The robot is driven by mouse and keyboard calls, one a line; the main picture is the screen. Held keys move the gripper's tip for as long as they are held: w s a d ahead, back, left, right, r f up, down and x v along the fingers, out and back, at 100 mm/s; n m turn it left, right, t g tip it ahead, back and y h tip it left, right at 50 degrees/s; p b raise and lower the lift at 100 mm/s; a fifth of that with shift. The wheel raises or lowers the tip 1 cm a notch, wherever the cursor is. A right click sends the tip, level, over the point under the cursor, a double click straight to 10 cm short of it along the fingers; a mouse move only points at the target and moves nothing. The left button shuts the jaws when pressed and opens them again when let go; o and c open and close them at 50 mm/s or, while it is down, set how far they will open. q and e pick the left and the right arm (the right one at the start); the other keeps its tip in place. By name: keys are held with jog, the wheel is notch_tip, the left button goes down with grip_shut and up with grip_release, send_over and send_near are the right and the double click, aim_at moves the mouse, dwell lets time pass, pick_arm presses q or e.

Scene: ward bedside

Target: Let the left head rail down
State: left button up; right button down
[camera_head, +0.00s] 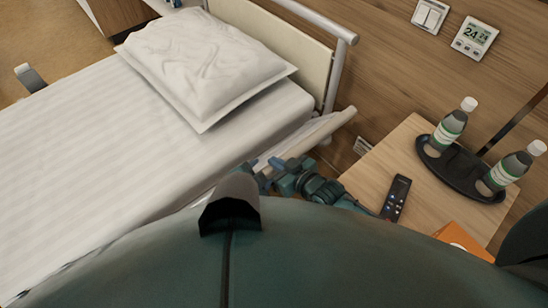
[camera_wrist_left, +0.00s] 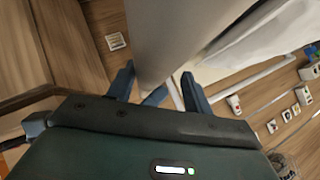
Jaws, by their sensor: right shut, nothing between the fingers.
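The left head rail (camera_head: 318,133) is a pale bar along the near side of the bed, beside the pillow end. It fills the upper middle of the left wrist view as a large pale shape (camera_wrist_left: 178,35). My left gripper (camera_head: 268,172) is just below the rail in the head view, partly hidden by my body. In the left wrist view its fingers (camera_wrist_left: 158,88) are spread apart close to the rail. A dark blue piece shows between them, and I cannot tell what it is. Contact with the rail is unclear. My right gripper is not in view.
The bed has a white mattress (camera_head: 85,150), a pillow (camera_head: 205,60) and a headboard (camera_head: 285,40). At right a bedside table (camera_head: 400,150) holds a dark tray (camera_head: 465,172) with two bottles, a remote (camera_head: 397,198) and an orange box (camera_head: 460,240). Room between bed and table is narrow.

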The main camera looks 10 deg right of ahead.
jog(key=shift+s+f, duration=0.1)
jog(key=shift+f, duration=0.2)
pick_arm(q)
jog(key=shift+r, duration=0.1)
